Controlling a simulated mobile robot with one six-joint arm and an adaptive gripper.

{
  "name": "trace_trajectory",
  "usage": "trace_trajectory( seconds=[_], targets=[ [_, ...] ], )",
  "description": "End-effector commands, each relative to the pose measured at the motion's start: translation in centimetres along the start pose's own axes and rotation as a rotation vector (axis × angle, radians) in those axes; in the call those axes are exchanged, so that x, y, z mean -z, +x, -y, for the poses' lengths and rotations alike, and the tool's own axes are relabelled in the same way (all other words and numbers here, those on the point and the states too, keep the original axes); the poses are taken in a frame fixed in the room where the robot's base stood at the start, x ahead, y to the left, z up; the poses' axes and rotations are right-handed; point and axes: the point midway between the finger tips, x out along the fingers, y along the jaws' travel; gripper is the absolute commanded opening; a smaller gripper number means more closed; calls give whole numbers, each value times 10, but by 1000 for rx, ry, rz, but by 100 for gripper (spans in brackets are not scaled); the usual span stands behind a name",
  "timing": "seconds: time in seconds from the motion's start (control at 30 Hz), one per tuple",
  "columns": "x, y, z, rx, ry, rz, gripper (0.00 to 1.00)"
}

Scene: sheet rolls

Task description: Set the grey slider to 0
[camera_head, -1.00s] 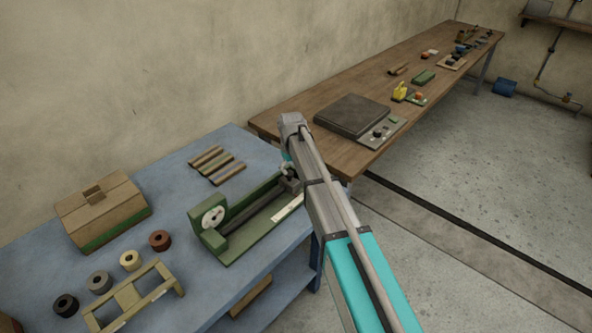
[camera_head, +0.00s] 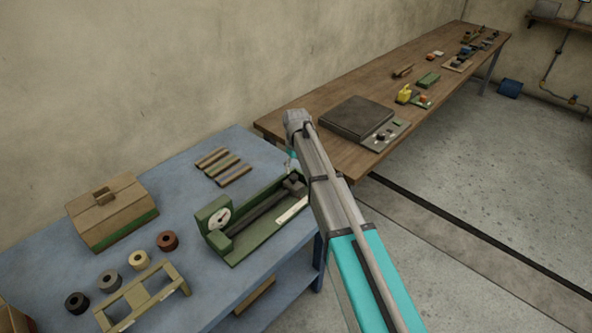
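A green device (camera_head: 245,246) with a round white dial (camera_head: 220,218) and a dark rail (camera_head: 258,214) stands on the blue table. A pale scale strip (camera_head: 292,209) runs along its front right edge. A dark grey block (camera_head: 295,185), which looks like the grey slider, sits at the rail's far right end, partly hidden by my arm. My arm reaches over the device's right end. My gripper (camera_head: 290,163) is mostly hidden behind the arm, near the block; I cannot tell whether it touches it or how its fingers stand.
The blue table (camera_head: 60,262) also holds a cardboard box (camera_head: 112,208), several small rolls (camera_head: 139,260), a wooden rack (camera_head: 150,303) and several rods (camera_head: 223,166). A wooden bench (camera_head: 333,159) with a dark flat device (camera_head: 355,117) stands behind. The floor at right is clear.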

Motion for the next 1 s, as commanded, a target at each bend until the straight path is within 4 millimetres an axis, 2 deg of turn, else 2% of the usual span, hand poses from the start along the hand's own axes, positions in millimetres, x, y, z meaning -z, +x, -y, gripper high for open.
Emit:
trace_trajectory(
  seconds=[1.0],
  targets=[
    [0, -53, 0, 0, 0, 0, 81]
  ],
)
